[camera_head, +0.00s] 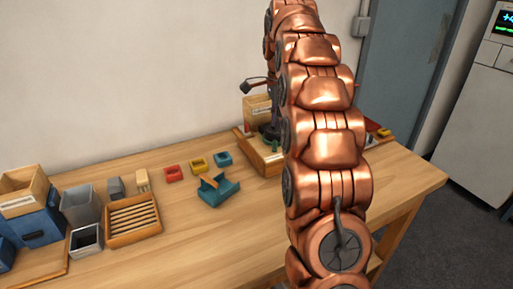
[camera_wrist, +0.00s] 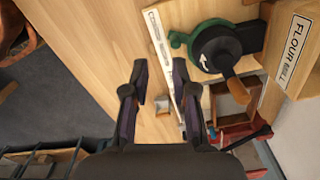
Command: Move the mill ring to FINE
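The flour mill shows in the wrist view as a dark round body (camera_wrist: 218,50) with a white arrow on it. A green ring (camera_wrist: 205,32) with a small knob on its left side surrounds the body. A wooden handle (camera_wrist: 238,90) sticks out below it. A wooden box (camera_wrist: 290,60) labelled "FLOUR MILL" is at the right. I cannot read the word FINE anywhere. My gripper (camera_wrist: 160,68) is open and empty, its fingers apart, left of and below the ring. In the head view the mill (camera_head: 270,131) is partly hidden behind my arm.
A pale strip with small lettering (camera_wrist: 158,35) lies along the mill's board. In the head view, the wooden table (camera_head: 215,235) holds wooden and grey bins, a slatted tray (camera_head: 133,219), small coloured boxes and a teal holder (camera_head: 217,190). The table's front middle is clear.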

